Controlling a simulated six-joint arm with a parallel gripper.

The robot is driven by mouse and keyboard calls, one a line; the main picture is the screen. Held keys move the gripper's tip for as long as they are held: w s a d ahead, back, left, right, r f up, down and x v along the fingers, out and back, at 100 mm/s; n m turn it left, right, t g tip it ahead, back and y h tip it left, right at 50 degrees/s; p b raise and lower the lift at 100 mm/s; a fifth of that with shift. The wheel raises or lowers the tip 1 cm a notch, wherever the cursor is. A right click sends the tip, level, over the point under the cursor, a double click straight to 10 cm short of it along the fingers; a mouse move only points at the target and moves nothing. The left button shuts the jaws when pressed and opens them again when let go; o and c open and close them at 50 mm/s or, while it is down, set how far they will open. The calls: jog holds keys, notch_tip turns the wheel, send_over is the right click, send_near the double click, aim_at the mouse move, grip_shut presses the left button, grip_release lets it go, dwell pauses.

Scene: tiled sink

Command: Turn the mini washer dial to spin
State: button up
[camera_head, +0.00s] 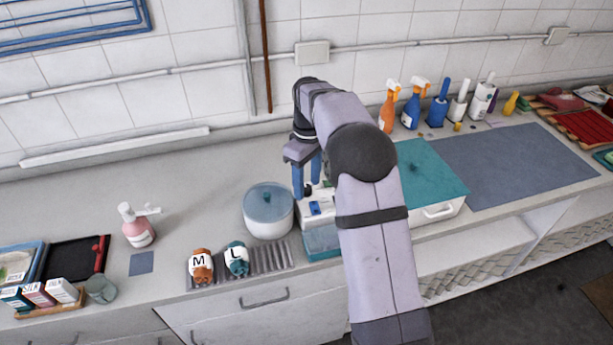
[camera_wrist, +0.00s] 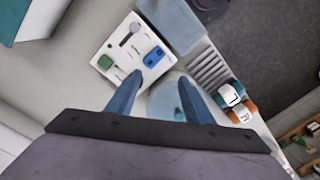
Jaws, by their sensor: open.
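The mini washer has a white control panel (camera_head: 319,209) beside a round tub with a pale blue lid (camera_head: 268,207). In the wrist view the panel (camera_wrist: 120,51) carries a dark grey knob with a pointer-like shape (camera_wrist: 130,34), a green part (camera_wrist: 105,62) and a blue part (camera_wrist: 154,57). I cannot tell for certain which is the dial, and no markings are readable. My gripper (camera_head: 307,188) is open and empty above the washer. In the wrist view its blue fingers (camera_wrist: 160,80) are apart, the left over the panel's edge, the right over the tub.
A pale blue tray (camera_head: 321,240) sits in front of the panel. A ribbed rack (camera_head: 263,262) holds bottles marked M (camera_head: 201,266) and L (camera_head: 237,259). A teal-topped box (camera_head: 430,172) is right of my arm. Spray bottles (camera_head: 389,106) stand at the wall. The counter behind the tub is clear.

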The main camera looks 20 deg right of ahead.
jog(key=n+p, duration=0.2)
send_over(306, 187)
jog(key=s, duration=0.1)
jog(key=shift+s+r, duration=0.2)
jog(key=shift+r, duration=0.15)
jog(key=shift+w+d+n+p, duration=0.25)
jog(key=shift+w+n+p, duration=0.2)
jog(key=shift+w+n, duration=0.4)
jog(key=shift+f, duration=0.2)
jog(key=shift+s+a+f+p, duration=0.1)
jog(key=shift+f+p, duration=0.7)
jog(key=shift+f, duration=1)
jog(key=shift+s+a+f+p, duration=0.1)
jog(key=shift+f+p, duration=0.7)
jog(key=shift+f, duration=0.95)
jog(key=c, duration=1)
